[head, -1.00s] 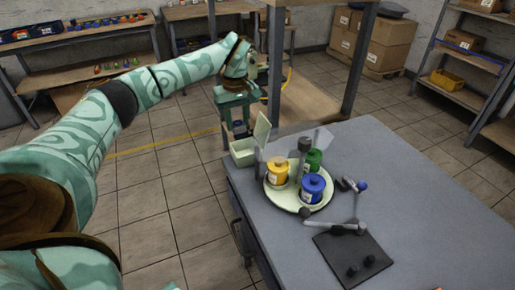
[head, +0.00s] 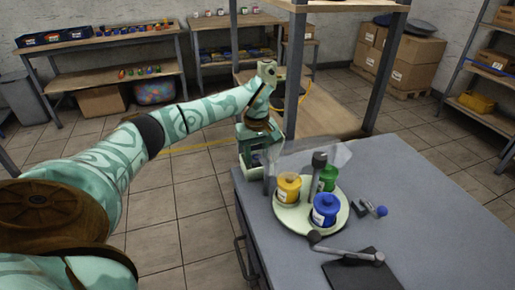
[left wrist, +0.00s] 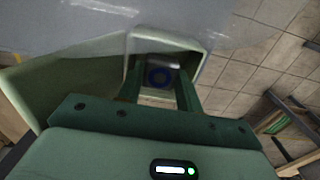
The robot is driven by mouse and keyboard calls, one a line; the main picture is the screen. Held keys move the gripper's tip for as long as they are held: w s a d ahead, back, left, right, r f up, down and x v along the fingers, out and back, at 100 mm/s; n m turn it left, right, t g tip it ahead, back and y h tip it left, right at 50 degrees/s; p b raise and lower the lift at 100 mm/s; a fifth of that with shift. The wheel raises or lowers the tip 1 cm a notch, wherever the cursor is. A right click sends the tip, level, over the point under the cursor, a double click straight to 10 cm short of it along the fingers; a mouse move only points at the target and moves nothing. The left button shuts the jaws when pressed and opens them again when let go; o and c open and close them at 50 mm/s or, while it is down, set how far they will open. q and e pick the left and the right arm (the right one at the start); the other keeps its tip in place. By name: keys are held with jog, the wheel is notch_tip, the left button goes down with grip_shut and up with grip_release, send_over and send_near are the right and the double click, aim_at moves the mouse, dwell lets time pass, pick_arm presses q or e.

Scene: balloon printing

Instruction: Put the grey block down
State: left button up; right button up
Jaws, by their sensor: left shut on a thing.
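My left gripper (head: 258,158) is at the small pale green box at the near left corner of the grey table, and hides most of it in the head view. In the left wrist view, my left gripper (left wrist: 160,88) points into the open box (left wrist: 196,46). Its two green fingers are shut on a grey block (left wrist: 160,62) with a blue ring on its face. The block shows at the box's opening; I cannot tell whether it touches the bottom. The box's open lid (left wrist: 60,80) stands to the left. My right gripper is not in view.
Beside the box, a round pale tray (head: 293,217) holds a yellow pot (head: 288,189), a blue pot (head: 325,211) and a green pot (head: 328,178). A jointed grey tool (head: 345,252) and a dark mat (head: 365,272) lie nearer. The table's right side is clear.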

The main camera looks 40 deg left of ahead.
aim_at(256, 157)
pick_arm(q)
jog(key=shift+s+r, duration=0.1)
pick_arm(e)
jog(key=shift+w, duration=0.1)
pick_arm(q)
jog(key=shift+f, duration=0.55)
jog(key=o, duration=0.7)
jog(key=shift+c, duration=0.2)
notch_tip(256, 157, up, 13)
jog(key=p, duration=0.4)
jog(key=shift+p, duration=0.3)
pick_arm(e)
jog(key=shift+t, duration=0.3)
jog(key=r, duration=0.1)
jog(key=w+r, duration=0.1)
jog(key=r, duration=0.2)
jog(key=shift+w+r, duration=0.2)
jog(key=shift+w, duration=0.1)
pick_arm(q)
jog(key=shift+o, duration=0.4)
jog(key=shift+r, duration=0.1)
